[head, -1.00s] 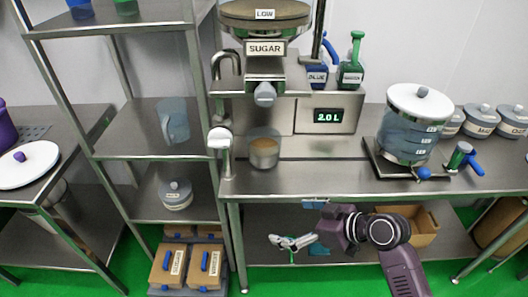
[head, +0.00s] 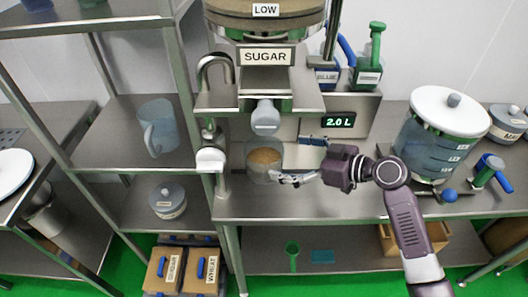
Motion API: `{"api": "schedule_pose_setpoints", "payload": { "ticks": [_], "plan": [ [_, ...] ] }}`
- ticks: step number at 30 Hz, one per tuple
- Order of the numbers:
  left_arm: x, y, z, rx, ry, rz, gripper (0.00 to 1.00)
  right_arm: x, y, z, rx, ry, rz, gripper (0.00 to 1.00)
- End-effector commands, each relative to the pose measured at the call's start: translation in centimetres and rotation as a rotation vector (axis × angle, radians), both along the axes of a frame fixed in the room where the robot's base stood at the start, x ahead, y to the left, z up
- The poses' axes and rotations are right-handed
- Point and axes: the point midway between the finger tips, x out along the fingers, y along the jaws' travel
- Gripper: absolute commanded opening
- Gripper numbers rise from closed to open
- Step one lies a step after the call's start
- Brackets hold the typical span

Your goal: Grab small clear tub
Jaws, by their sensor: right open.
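The small clear tub (head: 264,160) stands upright on the steel bench below the sugar dispenser's spout, with a tan, grainy content inside. My right gripper (head: 282,179) reaches in from the right at bench height. Its open fingertips are at the tub's lower right side. I cannot tell whether they touch the tub. My left gripper is not in view.
The sugar dispenser (head: 266,57) hangs above the tub. A tap with a white knob (head: 210,160) is close on the tub's left. A large clear vessel with a white lid (head: 440,135) stands to the right. A clear jug (head: 159,127) is on the left shelf.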

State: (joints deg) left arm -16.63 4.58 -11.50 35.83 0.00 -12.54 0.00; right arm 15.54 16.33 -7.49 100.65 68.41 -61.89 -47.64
Motion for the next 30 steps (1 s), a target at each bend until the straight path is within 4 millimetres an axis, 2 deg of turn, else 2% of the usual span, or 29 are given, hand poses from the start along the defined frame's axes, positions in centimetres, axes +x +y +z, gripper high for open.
{"api": "schedule_pose_setpoints", "payload": {
  "ticks": [5,14,20,24,28,30],
  "plan": [
    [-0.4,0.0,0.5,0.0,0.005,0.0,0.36,0.8,1.5,-0.4,0.003,0.001,0.002,1.0],
    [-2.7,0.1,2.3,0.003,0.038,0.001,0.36,2.0,4.9,-1.8,0.006,0.005,0.001,1.0],
    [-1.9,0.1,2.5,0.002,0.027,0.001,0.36,3.1,6.3,-2.7,0.002,0.001,0.001,1.0],
    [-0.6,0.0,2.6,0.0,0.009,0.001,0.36,3.2,6.4,-3.0,0.001,0.001,0.0,1.0],
    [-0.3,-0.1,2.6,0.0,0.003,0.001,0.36,3.2,6.4,-3.0,0.0,0.0,0.0,1.0],
    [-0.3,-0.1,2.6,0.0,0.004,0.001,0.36,3.2,6.4,-3.0,0.0,0.0,0.0,0.92]
  ]
}}
